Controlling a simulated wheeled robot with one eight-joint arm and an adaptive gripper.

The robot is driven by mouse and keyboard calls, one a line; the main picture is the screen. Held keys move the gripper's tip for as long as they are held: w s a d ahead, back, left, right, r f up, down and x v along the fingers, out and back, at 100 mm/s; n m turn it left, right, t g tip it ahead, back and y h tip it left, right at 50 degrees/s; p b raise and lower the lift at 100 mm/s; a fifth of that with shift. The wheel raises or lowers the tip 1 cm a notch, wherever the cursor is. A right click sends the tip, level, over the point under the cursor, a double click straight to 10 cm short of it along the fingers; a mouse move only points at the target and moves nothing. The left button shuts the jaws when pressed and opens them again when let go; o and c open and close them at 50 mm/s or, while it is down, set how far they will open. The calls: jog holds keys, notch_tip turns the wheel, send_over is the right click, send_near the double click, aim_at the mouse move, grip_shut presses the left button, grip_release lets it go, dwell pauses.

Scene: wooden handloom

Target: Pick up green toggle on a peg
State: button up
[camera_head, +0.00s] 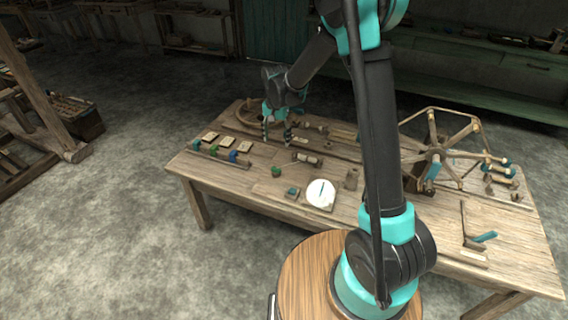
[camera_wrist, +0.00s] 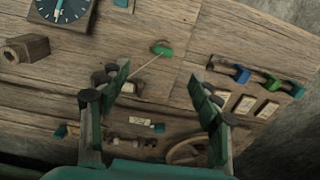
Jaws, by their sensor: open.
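A rack (camera_head: 222,161) at the left of the table carries a row of coloured toggles; it also shows at right in the wrist view (camera_wrist: 255,76). The green toggle (camera_head: 213,150) sits in this row between blue ones; it also shows in the wrist view (camera_wrist: 272,86). The peg under it is too small to make out. A separate small green piece (camera_head: 276,171) lies on the table right of the rack; it also shows in the wrist view (camera_wrist: 163,50). My gripper (camera_head: 276,137) is open, empty and above the table, right of the rack, its fingers apart in the wrist view (camera_wrist: 160,82).
Pale tiles (camera_head: 228,143) lie behind the rack. A spoked wooden wheel (camera_head: 436,153) stands at right. A wooden ring (camera_wrist: 188,151) and small parts lie at the far end. Bare wood surrounds the loose green piece.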

jog(key=w, duration=0.1)
send_over(276, 169)
jog(key=f, duration=1.2)
jog(key=shift+s+f, duration=0.3)
jog(key=shift+f, duration=0.05)
jog(key=shift+w+f, duration=0.2)
jog(key=shift+f, duration=1.15)
jog(key=shift+w+f, duration=0.15)
jog(key=shift+f, duration=1.2)
jog(key=shift+c, duration=0.6)
jog(key=c, duration=0.7)
